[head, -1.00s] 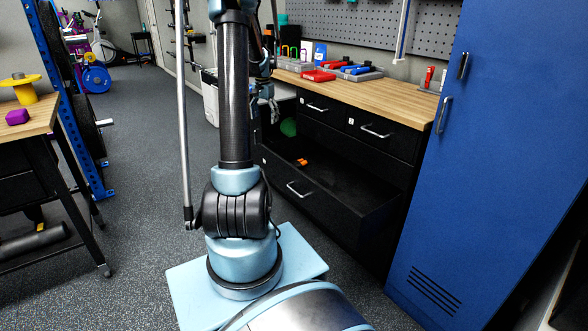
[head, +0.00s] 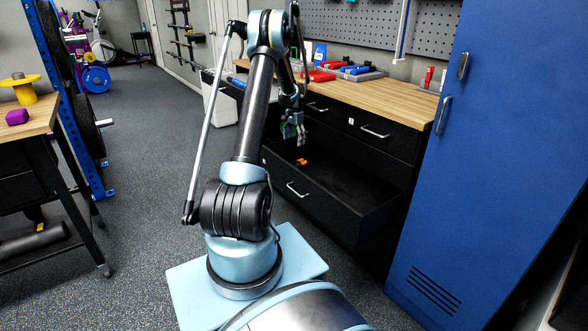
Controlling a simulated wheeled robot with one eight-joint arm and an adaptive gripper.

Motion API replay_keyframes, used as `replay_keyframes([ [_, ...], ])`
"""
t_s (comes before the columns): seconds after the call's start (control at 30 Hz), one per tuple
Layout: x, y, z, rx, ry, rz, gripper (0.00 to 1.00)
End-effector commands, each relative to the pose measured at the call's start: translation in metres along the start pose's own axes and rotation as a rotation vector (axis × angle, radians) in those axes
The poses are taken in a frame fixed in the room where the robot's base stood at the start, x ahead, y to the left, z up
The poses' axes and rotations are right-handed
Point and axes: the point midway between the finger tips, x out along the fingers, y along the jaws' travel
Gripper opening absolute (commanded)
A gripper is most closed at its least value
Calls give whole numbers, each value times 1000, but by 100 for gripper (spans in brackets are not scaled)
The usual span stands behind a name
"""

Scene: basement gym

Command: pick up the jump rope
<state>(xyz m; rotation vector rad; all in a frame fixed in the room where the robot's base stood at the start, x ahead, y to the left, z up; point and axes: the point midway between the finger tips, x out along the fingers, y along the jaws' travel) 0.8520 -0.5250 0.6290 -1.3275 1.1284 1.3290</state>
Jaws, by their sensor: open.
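I cannot make out a jump rope for certain. A small orange item (head: 301,162) lies in the open lower drawer (head: 345,205) of the black cabinet; it is too small to tell what it is. My gripper (head: 293,138) is open and points down over the back left part of this drawer, above and slightly left of the orange item in the picture. I see nothing between its fingers.
A wooden worktop (head: 385,103) with red and blue tools (head: 350,70) sits above the drawers. A tall blue locker (head: 490,170) stands close on the right. A wooden table (head: 25,122) is at the left; the floor between is clear.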

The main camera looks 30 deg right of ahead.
Motion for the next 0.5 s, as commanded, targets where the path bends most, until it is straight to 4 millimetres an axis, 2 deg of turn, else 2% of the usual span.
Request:
replay_keyframes([
  [0.3, 58, 0, 0, -1, 0, 0, 80],
  [0.5, 86, -1, 0, -1, 0, 0, 80],
])
